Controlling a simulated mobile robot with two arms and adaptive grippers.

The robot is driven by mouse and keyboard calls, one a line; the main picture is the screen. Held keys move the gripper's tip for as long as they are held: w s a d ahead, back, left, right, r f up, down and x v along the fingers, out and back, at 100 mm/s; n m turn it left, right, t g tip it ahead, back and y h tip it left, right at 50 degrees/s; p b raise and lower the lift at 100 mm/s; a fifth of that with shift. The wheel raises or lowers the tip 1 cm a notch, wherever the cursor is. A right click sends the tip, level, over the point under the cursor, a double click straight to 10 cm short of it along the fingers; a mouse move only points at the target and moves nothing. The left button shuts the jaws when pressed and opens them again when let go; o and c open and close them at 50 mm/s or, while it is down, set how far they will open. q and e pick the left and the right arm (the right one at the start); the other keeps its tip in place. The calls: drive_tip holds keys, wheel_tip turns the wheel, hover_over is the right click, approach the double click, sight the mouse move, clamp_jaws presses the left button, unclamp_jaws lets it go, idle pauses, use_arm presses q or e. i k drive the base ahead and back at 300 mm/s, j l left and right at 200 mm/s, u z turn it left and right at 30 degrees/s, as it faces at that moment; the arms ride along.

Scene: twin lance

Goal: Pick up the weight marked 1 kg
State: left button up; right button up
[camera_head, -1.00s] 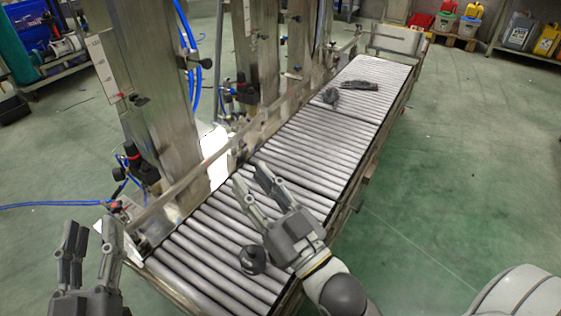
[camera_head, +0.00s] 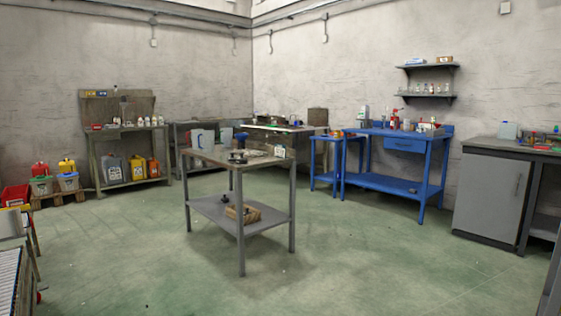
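Neither of my grippers shows in the head view now. I cannot make out a weight marked 1 kg. A small dark object (camera_head: 238,157) stands on top of the grey metal table (camera_head: 212,157) in the middle of the room. It is too small to tell whether it is a weight, and no marking is readable. The roller conveyor (camera_head: 10,282) is only partly in view at the lower left edge, and no weight shows on its visible part.
A wooden box (camera_head: 243,213) lies on the table's lower shelf. A blue workbench (camera_head: 397,163) and grey cabinet (camera_head: 490,196) stand to the right. A shelf bench (camera_head: 128,140) and a red bin (camera_head: 15,198) are at the left. Green floor (camera_head: 345,262) is free in front.

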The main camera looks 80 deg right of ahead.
sight(241, 160)
drive_tip(key=z, duration=2.5)
